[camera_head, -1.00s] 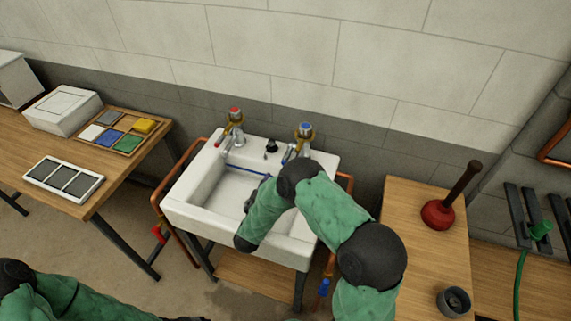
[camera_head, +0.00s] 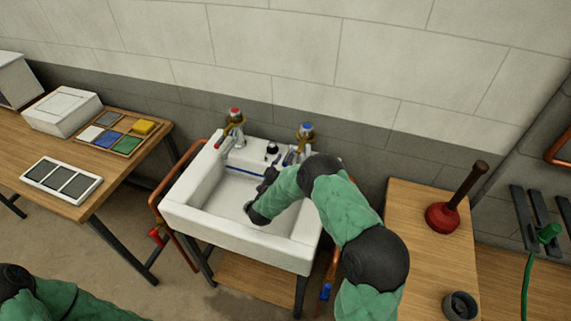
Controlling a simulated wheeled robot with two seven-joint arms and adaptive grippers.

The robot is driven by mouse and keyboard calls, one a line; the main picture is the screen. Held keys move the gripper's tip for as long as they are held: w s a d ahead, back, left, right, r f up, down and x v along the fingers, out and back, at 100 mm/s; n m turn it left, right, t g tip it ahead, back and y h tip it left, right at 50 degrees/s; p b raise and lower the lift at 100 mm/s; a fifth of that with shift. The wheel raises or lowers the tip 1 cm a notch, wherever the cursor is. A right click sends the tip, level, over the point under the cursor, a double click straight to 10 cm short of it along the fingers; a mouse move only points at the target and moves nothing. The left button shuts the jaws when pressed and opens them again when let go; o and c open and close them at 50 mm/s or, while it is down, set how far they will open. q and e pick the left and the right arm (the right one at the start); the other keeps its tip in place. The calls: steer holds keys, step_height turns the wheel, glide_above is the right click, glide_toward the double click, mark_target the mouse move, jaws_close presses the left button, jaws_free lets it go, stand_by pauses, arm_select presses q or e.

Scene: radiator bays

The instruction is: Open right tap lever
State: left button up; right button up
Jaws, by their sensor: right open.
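The right tap (camera_head: 305,137), with a blue top and brass body, stands on the back rim of the white sink (camera_head: 190,215). Its blue-marked lever (camera_head: 290,156) shows at its lower left, partly crowded by my arm. The left tap (camera_head: 235,128) has a red top and a red-marked lever. My right gripper (camera_head: 268,179) is a small dark shape over the basin, below and left of the right tap, apart from the lever as far as I can see. It is open and partly hidden by my forearm. My left arm shows at bottom left, its gripper out of view.
A wooden table (camera_head: 85,205) with a white box (camera_head: 62,111) and a tray of coloured tiles (camera_head: 116,153) stands left. A bench (camera_head: 415,265) with a red plunger (camera_head: 442,217) stands right. Copper pipes flank the sink; the wall is close behind.

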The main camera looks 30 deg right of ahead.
mark_target(288, 156)
jaws_close()
steer(key=shift+r+p, duration=0.4)
steer(key=shift+p, duration=0.3)
steer(key=r+g+y+p, duration=0.1)
steer(key=y+p, duration=0.1)
steer(key=p, duration=0.3)
steer(key=w+d+r+g+y+p, duration=0.1)
steer(key=r+g+y+p, duration=0.1)
steer(key=p, duration=0.4)
steer(key=r+g+y+p, duration=0.2)
steer(key=p, duration=0.4)
steer(key=shift+w+d, duration=0.2)
steer(key=shift+d, duration=0.15)
steer(key=shift+w+d+r+g+y+p, duration=0.15)
steer(key=shift+g+y+p, duration=0.3)
steer(key=shift+p, duration=0.7)
